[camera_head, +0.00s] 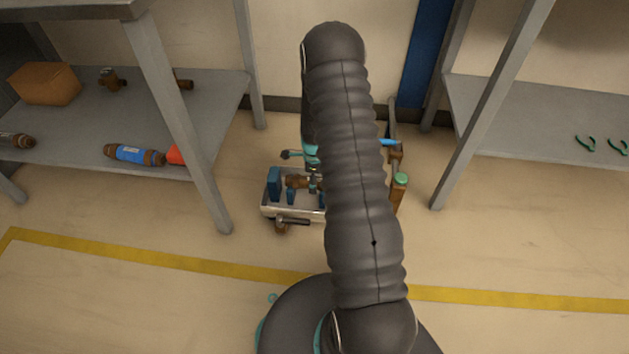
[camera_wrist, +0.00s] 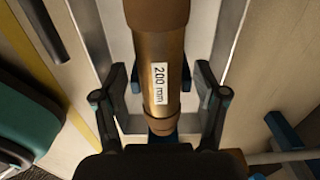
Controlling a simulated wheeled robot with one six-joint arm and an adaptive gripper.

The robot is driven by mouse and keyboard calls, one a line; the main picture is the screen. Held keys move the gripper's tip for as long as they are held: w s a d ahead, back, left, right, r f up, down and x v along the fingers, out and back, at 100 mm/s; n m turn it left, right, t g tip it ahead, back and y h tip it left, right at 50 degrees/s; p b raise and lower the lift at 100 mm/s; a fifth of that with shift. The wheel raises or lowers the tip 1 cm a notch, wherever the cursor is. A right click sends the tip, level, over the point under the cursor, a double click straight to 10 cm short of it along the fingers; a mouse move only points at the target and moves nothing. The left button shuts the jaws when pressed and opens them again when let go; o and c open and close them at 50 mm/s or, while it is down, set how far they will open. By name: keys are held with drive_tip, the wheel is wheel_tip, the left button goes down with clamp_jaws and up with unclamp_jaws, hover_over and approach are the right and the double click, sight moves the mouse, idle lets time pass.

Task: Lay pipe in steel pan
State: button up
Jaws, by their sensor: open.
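A brown pipe (camera_wrist: 160,50) with a white "200 mm" label fills the middle of the wrist view. It runs lengthwise between the open fingers of my gripper (camera_wrist: 160,88), with visible gaps on both sides. A brown piece in the head view (camera_head: 297,181), likely the same pipe, lies above a pale metal pan (camera_head: 268,211), likely the steel pan. Blue blocks (camera_head: 274,184) stand at that pan. My arm hides the pan's right part and most of my gripper in the head view. I cannot tell whether the pipe touches the pan.
The left shelf (camera_head: 90,127) holds a brown box (camera_head: 46,83), brown fittings and a blue-banded cylinder (camera_head: 133,154). The right shelf (camera_head: 530,120) holds green clips. A green-topped post (camera_head: 400,190) stands right of my arm.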

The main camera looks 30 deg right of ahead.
drive_tip(key=s+a+r+n+t, duration=0.1)
drive_tip(key=s+a+r+n, duration=0.25)
drive_tip(key=r, duration=0.85)
drive_tip(key=s+a+r+n+t+p, duration=0.1)
drive_tip(key=s+a+r+n, duration=0.2)
drive_tip(key=r, duration=0.9)
drive_tip(key=s+a+r+n+t, duration=0.1)
drive_tip(key=s+a+r+n, duration=0.3)
drive_tip(key=r, duration=0.9)
drive_tip(key=s+a+r+n+t, duration=0.1)
drive_tip(key=s+a+r+n, duration=0.2)
drive_tip(key=s+n, duration=0.4)
drive_tip(key=s+a+r+n+t, duration=0.1)
drive_tip(key=s+a+r+n, duration=0.2)
drive_tip(key=s+r+n, duration=0.3)
drive_tip(key=s+n, duration=0.1)
drive_tip(key=s, duration=0.3)
drive_tip(key=shift+s+r+t, duration=0.3)
drive_tip(key=shift+s, duration=0.05)
